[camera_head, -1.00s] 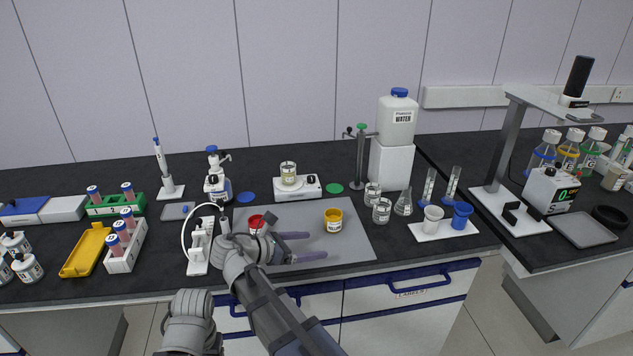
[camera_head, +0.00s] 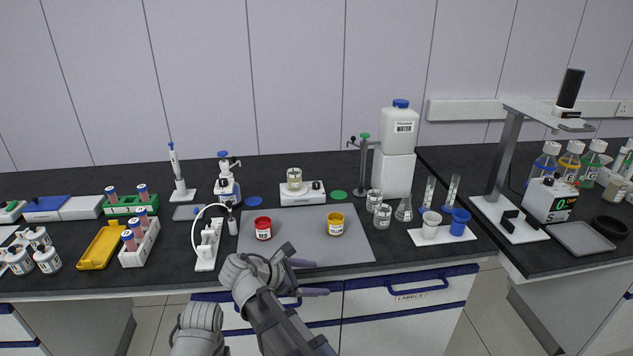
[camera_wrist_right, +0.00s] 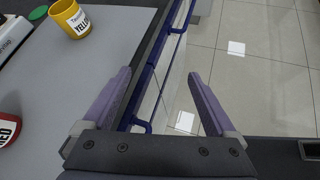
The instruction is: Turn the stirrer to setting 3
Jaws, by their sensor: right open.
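The stirrer (camera_head: 291,197) is a low white box with a dark-marked knob (camera_head: 317,187) at the right of its front. A glass beaker (camera_head: 294,177) with pale yellowish contents stands on it. In the right wrist view, a white lettered edge, apparently the stirrer's (camera_wrist_right: 14,38), is cut off at upper left. My right gripper (camera_head: 310,278) is open and empty at the bench's front edge, well in front of the stirrer. In the right wrist view its two purple fingers (camera_wrist_right: 158,75) are spread, with the drawer front and floor below. My left gripper is not in view.
A grey mat (camera_head: 300,222) lies between gripper and stirrer, bearing a red jar (camera_head: 263,228) and a yellow jar (camera_head: 335,223). A white stand with a curved tube (camera_head: 206,245) is left of the mat. Glassware (camera_head: 382,215) and a water container (camera_head: 398,128) stand right.

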